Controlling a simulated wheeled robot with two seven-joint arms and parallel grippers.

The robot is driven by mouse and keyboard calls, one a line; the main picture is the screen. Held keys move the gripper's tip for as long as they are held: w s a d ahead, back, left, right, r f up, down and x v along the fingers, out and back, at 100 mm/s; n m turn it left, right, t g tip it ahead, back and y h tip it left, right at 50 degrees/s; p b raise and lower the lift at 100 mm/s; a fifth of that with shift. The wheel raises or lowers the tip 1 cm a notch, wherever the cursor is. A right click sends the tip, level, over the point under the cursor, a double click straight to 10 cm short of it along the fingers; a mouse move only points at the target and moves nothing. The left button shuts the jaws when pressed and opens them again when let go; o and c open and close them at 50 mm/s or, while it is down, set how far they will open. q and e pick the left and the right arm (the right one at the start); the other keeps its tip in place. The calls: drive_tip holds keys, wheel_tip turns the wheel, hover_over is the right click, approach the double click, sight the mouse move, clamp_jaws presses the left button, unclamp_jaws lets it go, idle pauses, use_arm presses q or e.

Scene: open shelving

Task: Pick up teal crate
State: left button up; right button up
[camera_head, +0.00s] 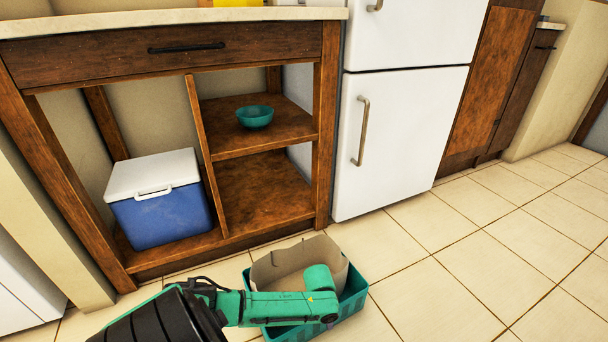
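The teal crate (353,297) stands on the tiled floor at the bottom centre, in front of the shelving. A torn-edged brown cardboard piece (288,262), like an open box, sits inside it. A teal and black link of my own arm comes in from the lower left and passes in front of the crate, hiding much of its near left side. I cannot tell whether the arm touches the crate. No gripper fingers show for either arm.
Behind the crate is wooden shelving (262,184) holding a blue cooler with a white lid (160,215) and a teal bowl (255,117). A white fridge (408,130) stands to its right. The tiled floor right of the crate is clear.

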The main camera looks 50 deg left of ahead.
use_arm(q)
clamp_jaws()
idle(1.2)
drive_tip(key=shift+r, duration=0.1)
